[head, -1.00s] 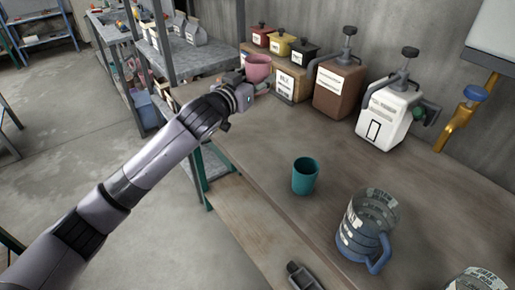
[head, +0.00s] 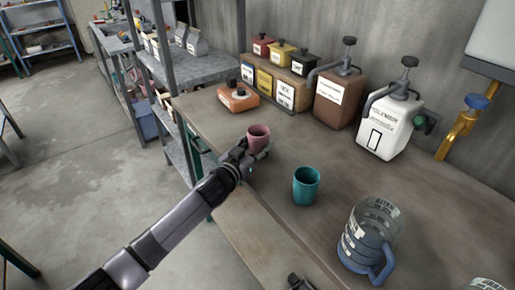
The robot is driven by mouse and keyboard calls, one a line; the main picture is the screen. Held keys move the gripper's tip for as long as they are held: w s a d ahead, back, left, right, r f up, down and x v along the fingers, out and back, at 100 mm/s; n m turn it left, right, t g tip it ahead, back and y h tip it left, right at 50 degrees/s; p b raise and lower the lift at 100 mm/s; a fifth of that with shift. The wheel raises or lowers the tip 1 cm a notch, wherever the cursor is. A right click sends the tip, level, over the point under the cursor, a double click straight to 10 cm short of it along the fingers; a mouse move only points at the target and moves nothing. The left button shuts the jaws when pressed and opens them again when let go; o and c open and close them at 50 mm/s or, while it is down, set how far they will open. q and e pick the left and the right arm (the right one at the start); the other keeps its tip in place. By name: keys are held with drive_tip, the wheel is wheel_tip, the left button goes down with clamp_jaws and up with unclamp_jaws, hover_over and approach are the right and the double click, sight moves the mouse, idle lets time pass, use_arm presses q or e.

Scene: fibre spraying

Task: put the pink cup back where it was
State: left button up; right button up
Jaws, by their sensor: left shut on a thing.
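The pink cup (head: 259,135) is upright at the left part of the workbench in the head view. My left gripper (head: 258,152) is shut on it from the near left side; its fingers cover the cup's lower part. I cannot tell whether the cup's base touches the bench top. A teal cup (head: 306,187) stands upright on the bench to the right of and nearer than the pink cup, apart from it.
The workbench (head: 335,145) is clear between the cups and the containers. An orange container (head: 238,97), a brown jug (head: 338,97) and a white pump jug (head: 391,122) stand behind. A clear blue-handled pitcher (head: 368,238) stands at the front right. Metal shelving (head: 200,68) is at the left.

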use_arm(q)
drive_tip(key=shift+f, duration=0.55)
drive_tip(key=o, duration=1.1)
drive_tip(key=shift+f, duration=0.15)
drive_tip(key=shift+o, duration=0.2)
drive_tip(key=shift+r, duration=0.3)
drive_tip(key=v, duration=1.2)
drive_tip(key=shift+f, duration=0.2)
